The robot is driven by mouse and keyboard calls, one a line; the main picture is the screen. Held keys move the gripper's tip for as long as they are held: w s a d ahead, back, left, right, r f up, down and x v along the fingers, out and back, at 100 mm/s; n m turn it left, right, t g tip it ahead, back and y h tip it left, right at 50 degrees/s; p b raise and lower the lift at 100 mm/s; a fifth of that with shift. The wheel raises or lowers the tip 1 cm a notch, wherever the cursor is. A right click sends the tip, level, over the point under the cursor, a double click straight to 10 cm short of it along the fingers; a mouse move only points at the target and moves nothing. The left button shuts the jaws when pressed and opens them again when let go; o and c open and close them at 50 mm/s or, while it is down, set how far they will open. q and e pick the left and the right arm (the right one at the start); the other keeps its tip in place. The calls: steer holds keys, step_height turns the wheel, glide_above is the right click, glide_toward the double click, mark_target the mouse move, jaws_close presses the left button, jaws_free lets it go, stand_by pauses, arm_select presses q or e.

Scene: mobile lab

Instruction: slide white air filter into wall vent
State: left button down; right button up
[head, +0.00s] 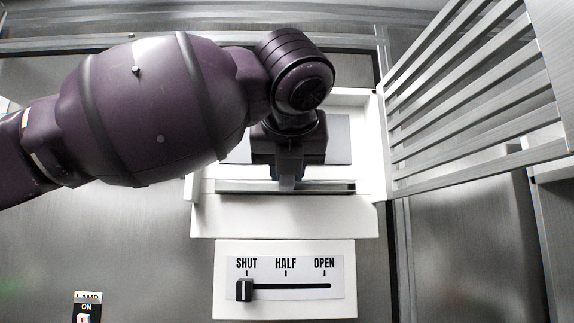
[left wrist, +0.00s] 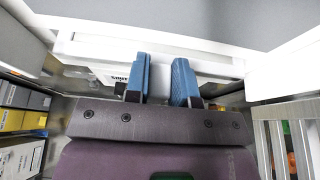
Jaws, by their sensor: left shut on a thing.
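The wall vent (head: 200,216) is a white box frame, with its slatted door (head: 475,85) swung open to the right. My left gripper (head: 287,183) is in front of the vent opening, its fingers pointing down in the head view. In the left wrist view its blue fingers (left wrist: 160,78) are shut on a white tab of the air filter (left wrist: 205,68). My arm hides much of the opening, so how deep the filter sits cannot be told. My right gripper is not in view.
Below the vent is a white panel (head: 285,306) marked SHUT, HALF and OPEN, its black slider knob (head: 244,290) at SHUT. A lamp switch (head: 85,318) is at the lower left. The open door stands close to the vent's right side.

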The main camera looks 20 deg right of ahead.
arm_select(q)
steer(key=shift+w+d, duration=0.2)
steer(key=shift+w, duration=0.55)
steer(key=c, duration=0.9)
jaws_free()
steer(key=shift+s+a+r, duration=0.1)
steer(key=shift+s+r, duration=0.1)
steer(key=shift+s, duration=0.25)
steer(key=b+v, duration=0.2)
steer(key=v, duration=0.7)
steer(key=shift+s+a+r, duration=0.15)
steer(key=shift+s+r, duration=0.05)
steer(key=shift+s, duration=0.15)
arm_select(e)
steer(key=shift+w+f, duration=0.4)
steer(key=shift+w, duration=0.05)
